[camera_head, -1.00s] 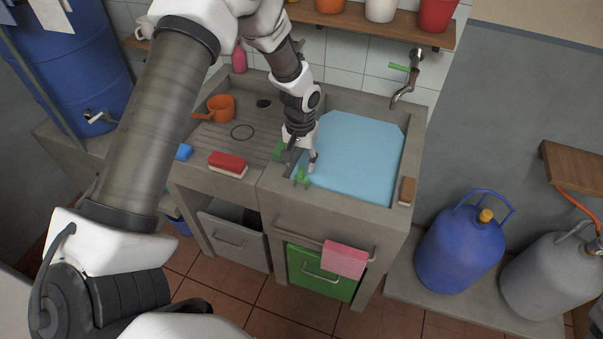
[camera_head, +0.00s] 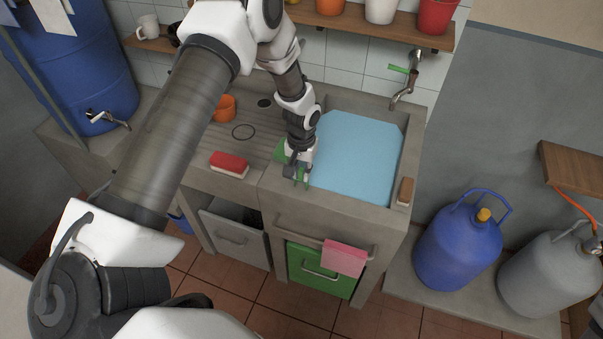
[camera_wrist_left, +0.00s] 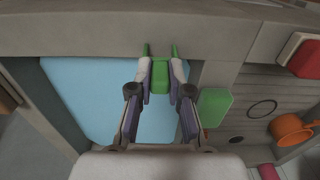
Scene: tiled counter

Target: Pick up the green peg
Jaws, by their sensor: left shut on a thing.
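The green peg (camera_head: 301,177) is at the front of the sink, near the front left corner of the blue water. In the left wrist view the peg (camera_wrist_left: 160,76) sits between the two fingertips, its two prongs pointing past them. My left gripper (camera_head: 299,172) is shut on it, and the gripper (camera_wrist_left: 161,82) shows pads touching the peg on both sides. I cannot tell whether the peg still touches the sink edge. My right gripper is not in view.
A green sponge (camera_wrist_left: 214,107) lies beside the basin near my gripper. A red brush (camera_head: 229,164) and an orange pot (camera_head: 225,107) are on the left drainboard. A brown brush (camera_head: 406,190) rests on the right rim. A tap (camera_head: 402,92) stands behind the basin.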

